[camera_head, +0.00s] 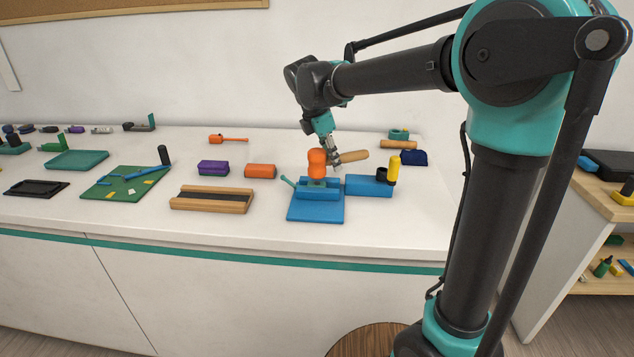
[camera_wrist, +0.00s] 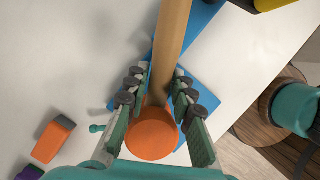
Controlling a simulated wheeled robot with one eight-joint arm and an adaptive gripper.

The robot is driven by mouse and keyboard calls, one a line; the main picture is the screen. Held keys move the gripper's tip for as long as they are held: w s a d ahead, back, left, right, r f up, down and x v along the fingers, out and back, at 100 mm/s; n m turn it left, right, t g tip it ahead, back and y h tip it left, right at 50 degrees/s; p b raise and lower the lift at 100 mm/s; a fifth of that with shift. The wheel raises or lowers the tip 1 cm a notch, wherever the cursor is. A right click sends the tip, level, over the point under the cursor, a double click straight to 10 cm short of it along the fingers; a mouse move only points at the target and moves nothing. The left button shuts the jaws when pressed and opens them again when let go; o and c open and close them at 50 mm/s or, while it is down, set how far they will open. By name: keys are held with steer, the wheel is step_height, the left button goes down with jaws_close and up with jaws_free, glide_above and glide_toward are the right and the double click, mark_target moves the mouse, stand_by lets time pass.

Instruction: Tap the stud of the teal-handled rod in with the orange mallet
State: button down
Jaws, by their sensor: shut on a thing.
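My gripper (camera_head: 335,155) is shut on the wooden handle of the orange mallet (camera_head: 317,163). The handle points right and the orange head is at its left end. In the wrist view the mallet's head (camera_wrist: 152,133) lies between the fingers, with the handle running up the picture. The head is directly over the blue fixture (camera_head: 318,208) in the head view; I cannot tell whether it touches it. A teal rod handle (camera_head: 288,181) sticks out at the fixture's left side and also shows in the wrist view (camera_wrist: 97,128). The stud is hidden.
A blue block (camera_head: 368,187) with a dark ring and a yellow-handled tool (camera_head: 393,168) stands right of the fixture. An orange block (camera_head: 260,171), a purple block (camera_head: 213,168) and a wooden tray (camera_head: 212,210) are to the left. The bench front edge is bare.

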steer(key=shift+r, duration=2.55)
